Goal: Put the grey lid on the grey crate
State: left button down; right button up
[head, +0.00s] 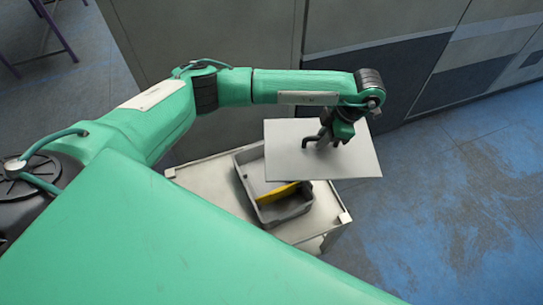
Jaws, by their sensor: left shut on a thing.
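The grey lid (350,160) is a flat pale panel, held up above the right part of the small table. My left gripper (318,141) is shut on the dark handle on the lid's top. The grey crate (246,177) stands open on the table, below and to the left of the lid. The lid hides the crate's right and back part. A yellow thing (279,193) and something dark lie inside the crate. My right gripper is not in view.
The pale small table (207,180) has raised corners and carries the crate. Grey cabinets (230,40) stand behind it. Blue floor (460,210) is clear on the right. A purple metal frame (55,30) stands at the far top left.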

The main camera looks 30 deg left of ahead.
aim_at(299, 144)
pick_arm(q)
jog(key=a+f+n+h, duration=0.1)
jog(key=a+f+n, duration=0.1)
jog(key=n, duration=0.2)
jog(key=a+f+n+g+h, duration=0.1)
jog(key=a+f+n, duration=0.1)
jog(key=f+n, duration=0.1)
jog(key=a+f+n+g+h, duration=0.1)
jog(key=a+f+n+h, duration=0.1)
jog(key=n, duration=0.3)
jog(key=shift+w+a+f, duration=0.25)
jog(key=shift+a, duration=0.05)
jog(key=s+a+f+n+h+b, duration=0.1)
jog(key=a+f+n+b, duration=0.1)
jog(key=f, duration=0.3)
jog(key=s+a+f+n+t+h+b, duration=0.1)
jog(key=a+f+n+b, duration=0.2)
jog(key=f+n, duration=0.2)
jog(key=s+a+f+n+h+b, duration=0.1)
jog(key=a+f+n+b, duration=0.1)
jog(key=f, duration=0.5)
jog(key=shift+a+n+h+b, duration=0.35)
jog(key=shift+n+b, duration=0.2)
jog(key=shift+n, duration=0.25)
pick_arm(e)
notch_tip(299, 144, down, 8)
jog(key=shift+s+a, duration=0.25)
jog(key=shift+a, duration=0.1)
